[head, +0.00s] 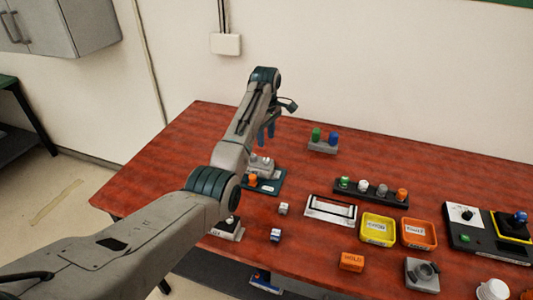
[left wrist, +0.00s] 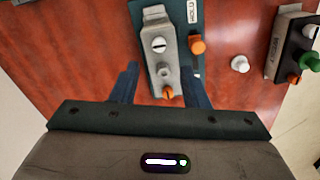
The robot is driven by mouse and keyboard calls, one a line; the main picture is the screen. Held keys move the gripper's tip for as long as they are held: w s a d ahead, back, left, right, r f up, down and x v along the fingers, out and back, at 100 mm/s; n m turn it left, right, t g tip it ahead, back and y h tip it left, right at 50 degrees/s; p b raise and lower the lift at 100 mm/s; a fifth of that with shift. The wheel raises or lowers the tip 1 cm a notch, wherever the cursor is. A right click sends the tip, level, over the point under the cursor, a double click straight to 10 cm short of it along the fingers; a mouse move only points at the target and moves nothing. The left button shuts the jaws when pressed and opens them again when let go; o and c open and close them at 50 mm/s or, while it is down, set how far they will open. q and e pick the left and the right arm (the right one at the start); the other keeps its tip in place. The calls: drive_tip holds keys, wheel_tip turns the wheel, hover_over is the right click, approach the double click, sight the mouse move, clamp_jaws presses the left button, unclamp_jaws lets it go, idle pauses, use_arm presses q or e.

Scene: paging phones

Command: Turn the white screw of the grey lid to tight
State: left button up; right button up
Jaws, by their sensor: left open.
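The grey lid (left wrist: 166,58) lies on a dark teal base in the left wrist view. The white screw (left wrist: 159,45) sits near its far end, with a dark slot across its head. An orange screw (left wrist: 168,92) is at its near end. In the head view the grey lid (head: 262,162) is partly behind my left arm and its screws are too small to tell apart. My left gripper (head: 265,134) is open above the lid. In the left wrist view its fingers (left wrist: 160,82) stand either side of the lid's near part, apart from the white screw.
An orange knob (left wrist: 197,45) stands on the teal base (head: 270,187) beside the lid. A block with green and blue knobs (head: 322,146) stands behind. A knob rack (head: 370,193), yellow tray (head: 378,230) and orange tray (head: 418,234) lie to the right.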

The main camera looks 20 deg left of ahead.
sight(266, 158)
use_arm(q)
wheel_tip(266, 158, down, 4)
drive_tip(key=shift+r+p, duration=0.25)
drive_tip(key=shift+p, duration=0.25)
wheel_tip(266, 158, down, 5)
drive_tip(key=shift+f+p, duration=0.2)
drive_tip(key=shift+p, duration=0.25)
drive_tip(key=shift+f, duration=0.1)
use_arm(e)
drive_tip(key=shift+a+r, duration=0.25)
drive_tip(key=shift+r, duration=0.3)
drive_tip(key=shift+a+r, duration=0.2)
drive_tip(key=shift+r, duration=0.35)
drive_tip(key=shift+d, duration=0.1)
use_arm(q)
clamp_jaws()
use_arm(e)
drive_tip(key=shift+d, duration=0.2)
